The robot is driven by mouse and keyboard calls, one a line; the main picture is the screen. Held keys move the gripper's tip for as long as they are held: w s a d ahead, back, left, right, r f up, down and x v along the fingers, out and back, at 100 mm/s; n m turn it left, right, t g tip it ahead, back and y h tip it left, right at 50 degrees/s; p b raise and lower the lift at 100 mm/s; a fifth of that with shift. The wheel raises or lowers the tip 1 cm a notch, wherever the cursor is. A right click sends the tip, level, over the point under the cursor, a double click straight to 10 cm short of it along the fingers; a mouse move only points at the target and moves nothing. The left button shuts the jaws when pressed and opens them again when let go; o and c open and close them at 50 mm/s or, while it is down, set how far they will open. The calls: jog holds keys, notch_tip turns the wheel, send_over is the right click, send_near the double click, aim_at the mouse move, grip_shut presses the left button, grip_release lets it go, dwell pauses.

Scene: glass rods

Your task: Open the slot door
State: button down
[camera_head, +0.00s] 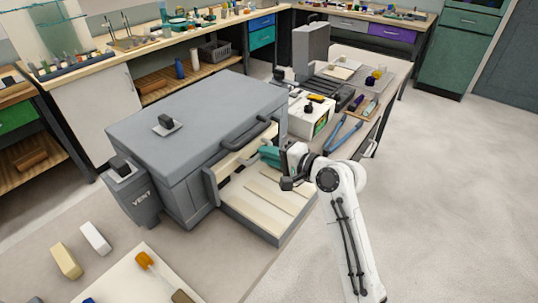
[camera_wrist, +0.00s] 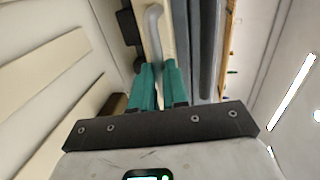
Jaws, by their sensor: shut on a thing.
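The grey box-shaped furnace (camera_head: 190,120) stands on the bench, with a dark bar handle (camera_head: 250,132) on its upper front. Below that handle is a cream strip (camera_head: 234,160) in the front. A grey-edged panel with cream slats (camera_head: 262,200) lies out flat below the front. I cannot tell for sure which part is the slot door. My gripper (camera_head: 270,153) is at the right end of the front. In the wrist view its teal fingers (camera_wrist: 158,75) are closed around a grey bent handle (camera_wrist: 154,25) beside a cream surface. The fingers hide the handle's lower part.
A grey vent box (camera_head: 133,190) is on the furnace's left side. A white control box (camera_head: 308,113) and blue tongs (camera_head: 343,134) are on the bench to the right. Two blocks (camera_head: 95,238) lie at the front left. The floor at right is clear.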

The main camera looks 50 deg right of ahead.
jog(key=c, duration=1.1)
grip_release()
jog(key=b+v, duration=0.1)
jog(key=v, duration=0.9)
jog(key=shift+s, duration=0.35)
